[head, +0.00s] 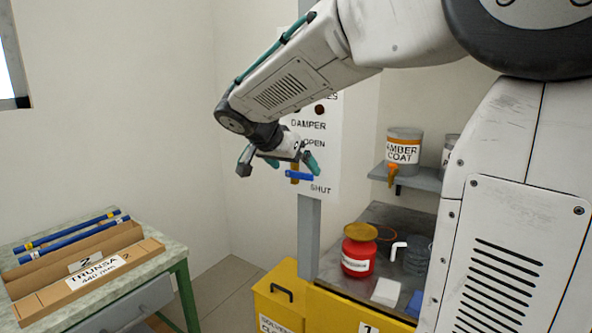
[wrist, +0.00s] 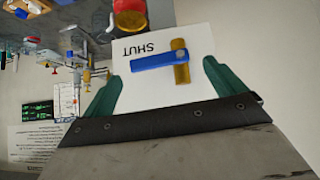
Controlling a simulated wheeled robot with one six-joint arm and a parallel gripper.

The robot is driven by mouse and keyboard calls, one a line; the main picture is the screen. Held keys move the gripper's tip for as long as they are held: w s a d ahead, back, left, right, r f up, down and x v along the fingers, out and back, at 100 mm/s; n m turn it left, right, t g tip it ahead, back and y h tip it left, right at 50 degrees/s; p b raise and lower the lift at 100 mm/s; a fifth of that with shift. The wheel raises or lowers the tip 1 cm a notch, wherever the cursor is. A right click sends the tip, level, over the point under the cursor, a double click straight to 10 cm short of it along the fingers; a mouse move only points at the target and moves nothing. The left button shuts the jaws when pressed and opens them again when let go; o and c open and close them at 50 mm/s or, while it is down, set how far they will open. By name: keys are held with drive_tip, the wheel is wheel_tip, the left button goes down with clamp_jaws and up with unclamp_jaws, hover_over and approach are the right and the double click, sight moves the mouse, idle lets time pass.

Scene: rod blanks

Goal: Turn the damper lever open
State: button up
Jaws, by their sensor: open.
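The damper lever (head: 299,175) is a blue bar on a white panel (head: 324,150) marked DAMPER, OPEN and SHUT. It lies about level across an upright brass-coloured piece (wrist: 181,70), its free end towards the right in the head view, near the SHUT label. My gripper (head: 279,164) is open in front of the panel. In the wrist view, the blue lever (wrist: 155,62) shows beyond and between the two green fingers, with nothing gripped. I cannot tell how far the fingertips are from it. My gripper partly covers the panel in the head view.
A yellow cabinet (head: 278,298) stands below the panel.

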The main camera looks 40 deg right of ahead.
sight(299, 175)
drive_tip(key=shift+x, duration=1.2)
drive_tip(key=c, duration=1.4)
